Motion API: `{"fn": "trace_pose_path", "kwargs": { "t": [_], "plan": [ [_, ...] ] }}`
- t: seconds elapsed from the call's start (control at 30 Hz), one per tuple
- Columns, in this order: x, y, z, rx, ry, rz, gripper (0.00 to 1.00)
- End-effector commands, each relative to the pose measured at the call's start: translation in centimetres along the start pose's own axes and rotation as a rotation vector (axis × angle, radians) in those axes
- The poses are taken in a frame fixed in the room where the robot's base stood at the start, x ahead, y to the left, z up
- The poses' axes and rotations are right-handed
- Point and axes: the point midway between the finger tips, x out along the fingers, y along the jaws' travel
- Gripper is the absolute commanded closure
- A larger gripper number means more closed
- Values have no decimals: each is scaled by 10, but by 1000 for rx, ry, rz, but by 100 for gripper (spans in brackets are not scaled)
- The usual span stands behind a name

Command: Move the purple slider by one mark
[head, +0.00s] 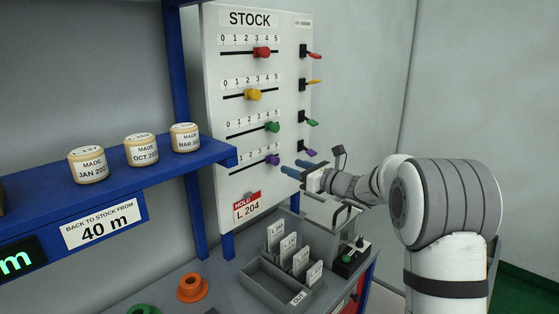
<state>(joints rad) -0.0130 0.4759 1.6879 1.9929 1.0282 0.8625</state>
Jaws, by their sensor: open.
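The purple slider (272,160) is a round knob on the lowest of the STOCK board's slots. It stands toward the right end of its 0 to 5 scale, near the 4 and 5; the exact mark is too small to tell. My gripper (294,168) has blue fingers and is open and empty. It comes in from the right, with its fingertips just right of and slightly below the purple slider in the picture. I see a gap between them; the depth between them is hard to judge.
The white STOCK board (215,95) also carries red (262,52), yellow (253,94) and green (272,127) sliders above. Coloured levers line its right edge, including a purple one (310,153). A HOLD label (246,207) and a grey card tray (270,290) are below.

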Motion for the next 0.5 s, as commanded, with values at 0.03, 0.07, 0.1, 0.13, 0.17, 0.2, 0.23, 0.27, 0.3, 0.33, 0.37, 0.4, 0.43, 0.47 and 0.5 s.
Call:
{"fn": "trace_pose_path", "kwargs": {
  "t": [0.03, 0.07, 0.1, 0.13, 0.17, 0.2, 0.23, 0.27, 0.3, 0.33, 0.37, 0.4, 0.43, 0.47, 0.5],
  "plan": [
    [8, 1, 2, 0, 0, 3, 52],
    [12, 1, 2, -1, 0, 3, 52],
    [19, 2, 1, 0, 1, 4, 52],
    [24, 1, 2, -1, 2, 4, 52],
    [30, 1, 2, -2, 2, 4, 52],
    [36, 1, 2, -1, 2, 3, 52],
    [41, 1, 2, -1, 1, 3, 52],
    [45, 2, 2, -2, 1, 3, 52],
    [50, 1, 1, -2, 2, 2, 52],
    [54, 1, 1, -2, 2, 2, 52],
    [57, 1, 1, -3, 2, 2, 52],
    [60, 1, 1, -3, 2, 2, 52],
    [63, 1, 1, -4, 2, 2, 52],
    [64, 1, 1, -4, 2, 2, 52],
    [66, 1, 0, -4, 2, 2, 52]
  ]
}}
